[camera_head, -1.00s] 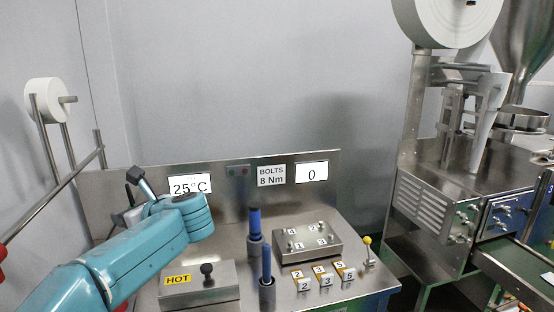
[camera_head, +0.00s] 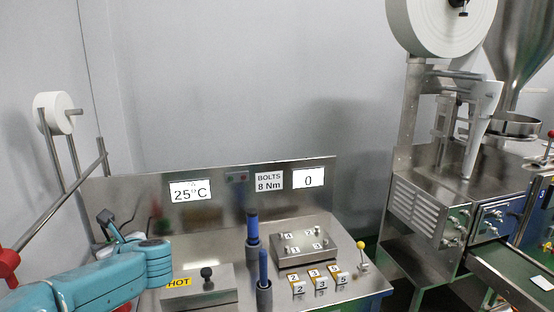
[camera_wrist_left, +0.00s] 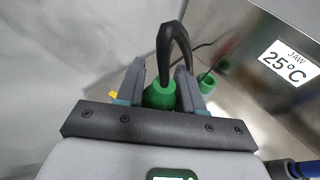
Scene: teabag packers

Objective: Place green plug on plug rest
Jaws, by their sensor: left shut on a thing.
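The green plug (camera_wrist_left: 160,95) is between the fingers of my left gripper (camera_wrist_left: 160,70) in the left wrist view, with a thick black cable arching up from it. The gripper is shut on it. A small green cup-shaped piece (camera_wrist_left: 207,83) stands just right of the fingers, near the metal panel; I cannot tell whether it is the plug rest. In the head view my teal left arm reaches in at lower left, and its wrist hides the fingers and the plug. My right gripper is not in view.
The metal bench has a back panel reading 25°C (camera_head: 190,191), a HOT box (camera_head: 205,292), two blue-handled tools (camera_head: 252,228) in holders, a numbered bolt plate (camera_head: 305,255) and a yellow-knobbed lever (camera_head: 361,246). A red object (camera_wrist_left: 226,47) is beyond the green cup in the wrist view.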

